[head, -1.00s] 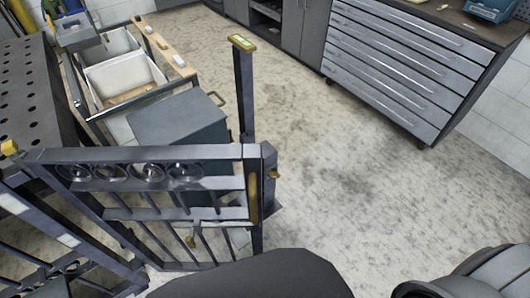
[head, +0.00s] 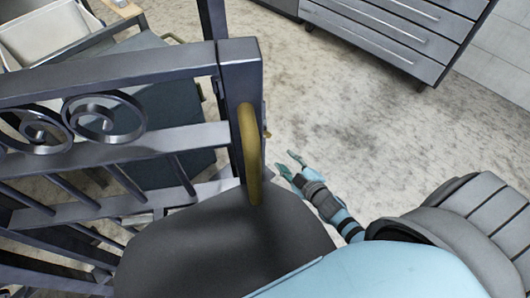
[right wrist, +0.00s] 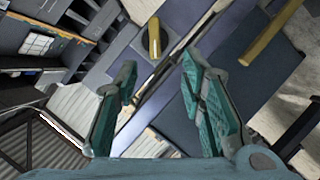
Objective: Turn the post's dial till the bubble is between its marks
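The dark metal gate post (head: 240,75) stands near the middle of the head view. A small brass piece (head: 267,133), which may be the dial, juts from its right side. In the right wrist view a short brass piece (right wrist: 154,38) stands on a round grey base, ahead of the fingers. My right gripper (head: 290,165) is open and empty, just right of the post and apart from it. In the right wrist view my right gripper (right wrist: 158,76) has its teal fingers spread. The bubble and its marks are out of view. My left gripper is not in view.
The scrollwork gate (head: 110,65) fills the left, with a brass handle (head: 249,150) on its end. A longer brass bar (right wrist: 272,32) shows in the wrist view. A drawer cabinet (head: 400,35) stands at the back right. The floor (head: 350,110) between is clear.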

